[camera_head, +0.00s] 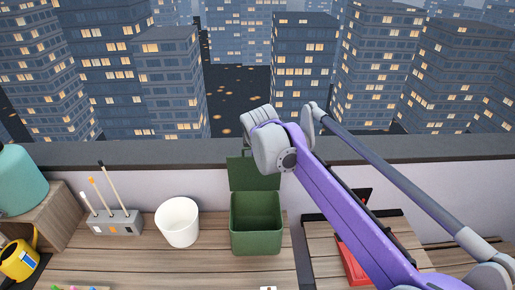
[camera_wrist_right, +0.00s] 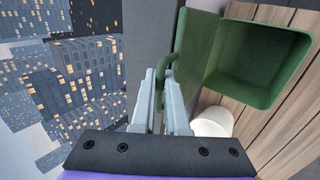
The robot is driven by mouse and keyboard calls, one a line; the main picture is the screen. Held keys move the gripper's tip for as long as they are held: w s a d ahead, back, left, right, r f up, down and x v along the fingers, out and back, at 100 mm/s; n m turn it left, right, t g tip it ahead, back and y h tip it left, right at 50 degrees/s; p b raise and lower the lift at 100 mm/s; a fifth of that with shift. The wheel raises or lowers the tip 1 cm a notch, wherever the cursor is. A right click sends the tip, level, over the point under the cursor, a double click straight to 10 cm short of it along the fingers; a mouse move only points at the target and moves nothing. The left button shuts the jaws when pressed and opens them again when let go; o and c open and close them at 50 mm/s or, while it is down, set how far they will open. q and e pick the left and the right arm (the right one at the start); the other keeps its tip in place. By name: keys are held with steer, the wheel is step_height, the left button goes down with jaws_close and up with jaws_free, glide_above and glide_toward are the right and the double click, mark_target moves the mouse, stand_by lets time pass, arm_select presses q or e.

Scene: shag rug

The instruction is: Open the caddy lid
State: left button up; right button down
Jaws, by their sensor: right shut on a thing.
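The green caddy (camera_head: 256,238) stands on the wooden surface at the centre of the head view. Its lid (camera_head: 254,172) is raised and stands roughly upright at the back edge, so the empty-looking inside shows. In the right wrist view the caddy (camera_wrist_right: 262,62) is at upper right, with the lid (camera_wrist_right: 194,45) beside it. My right gripper (camera_wrist_right: 167,88) is shut on the lid's green handle (camera_wrist_right: 176,57), a curved bar. In the head view my right arm hides the fingertips. My left gripper is in neither view.
A white cup (camera_head: 178,222) stands left of the caddy. A grey holder (camera_head: 113,222) with several sticks, a teal vessel (camera_head: 20,180) and a yellow mug (camera_head: 19,260) are farther left. A red object (camera_head: 352,262) lies to the right. A low wall (camera_head: 130,153) runs behind.

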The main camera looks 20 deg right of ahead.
steer(key=c, duration=0.9)
jaws_free()
steer(key=shift+s+f, duration=0.1)
steer(key=shift+f, duration=0.25)
steer(key=shift+c, duration=0.2)
steer(key=v, duration=1.1)
steer(key=shift+r, duration=0.2)
steer(key=shift+d, duration=0.1)
steer(key=s+f+m+g+y, duration=0.1)
steer(key=s+f+m+y, duration=0.1)
steer(key=s+f+m, duration=1.2)
steer(key=s+a+f, duration=0.1)
steer(key=s+f, duration=0.9)
steer(key=f, duration=0.2)
steer(key=shift+s+m+g, duration=0.25)
steer(key=shift+m+g, duration=0.05)
steer(key=shift+m, duration=0.1)
